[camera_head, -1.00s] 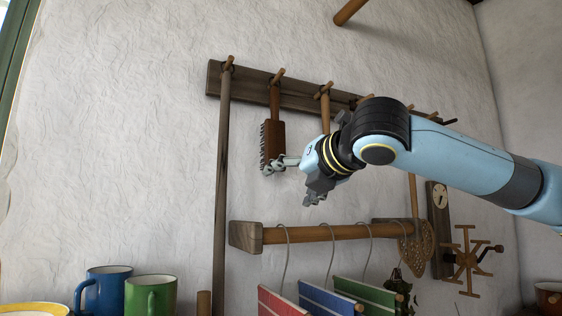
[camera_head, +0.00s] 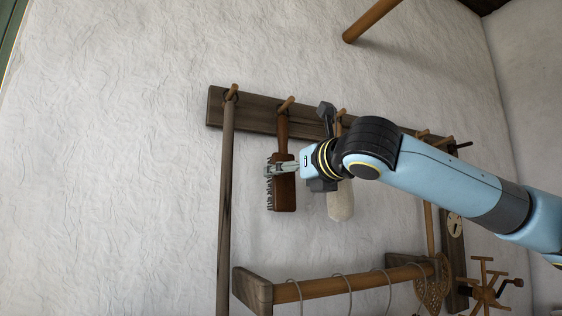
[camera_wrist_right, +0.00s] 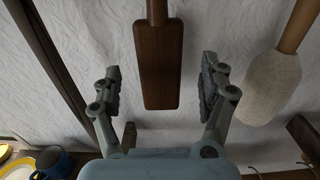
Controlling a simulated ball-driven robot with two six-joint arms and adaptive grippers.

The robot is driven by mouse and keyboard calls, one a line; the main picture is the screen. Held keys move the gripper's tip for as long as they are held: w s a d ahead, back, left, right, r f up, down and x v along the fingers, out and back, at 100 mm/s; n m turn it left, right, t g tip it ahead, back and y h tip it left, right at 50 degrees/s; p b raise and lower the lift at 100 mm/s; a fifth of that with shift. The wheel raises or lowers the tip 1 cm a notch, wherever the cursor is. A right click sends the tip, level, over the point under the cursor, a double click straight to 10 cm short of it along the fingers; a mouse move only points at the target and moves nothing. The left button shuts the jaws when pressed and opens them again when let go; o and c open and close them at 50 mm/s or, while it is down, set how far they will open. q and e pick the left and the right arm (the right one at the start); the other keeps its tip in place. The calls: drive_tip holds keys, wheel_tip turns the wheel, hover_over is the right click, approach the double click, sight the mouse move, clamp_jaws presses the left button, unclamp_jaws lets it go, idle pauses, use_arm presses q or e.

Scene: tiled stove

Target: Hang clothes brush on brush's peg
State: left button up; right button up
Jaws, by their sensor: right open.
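The clothes brush (camera_head: 283,192) is dark reddish brown with dark bristles on its left side. It hangs upright, handle up, at a wooden peg (camera_head: 289,102) on the wall rail. My right gripper (camera_head: 280,168) is at the brush in the head view, level with the upper part of its block. In the right wrist view the brush block (camera_wrist_right: 159,65) lies between the two spread fingers (camera_wrist_right: 160,88), with a gap on each side. The right gripper is open and not touching it there. My left gripper is not in view.
The rail (camera_head: 255,113) holds more pegs; a long pole (camera_head: 226,200) hangs left of the brush. A pale, padded-headed tool (camera_head: 341,203) hangs close on the right. A lower bar with hangers (camera_head: 330,287) is below. The wall on the left is clear.

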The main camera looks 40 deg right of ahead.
sight(286, 174)
drive_tip(key=p+x, duration=0.1)
drive_tip(key=x, duration=0.2)
drive_tip(key=shift+w+d+r+p, duration=0.1)
drive_tip(key=shift+w+d+p, duration=0.05)
drive_tip(key=shift+w+p, duration=0.25)
drive_tip(key=shift+x, duration=0.8)
drive_tip(key=shift+c, duration=0.4)
drive_tip(key=c, duration=1.4)
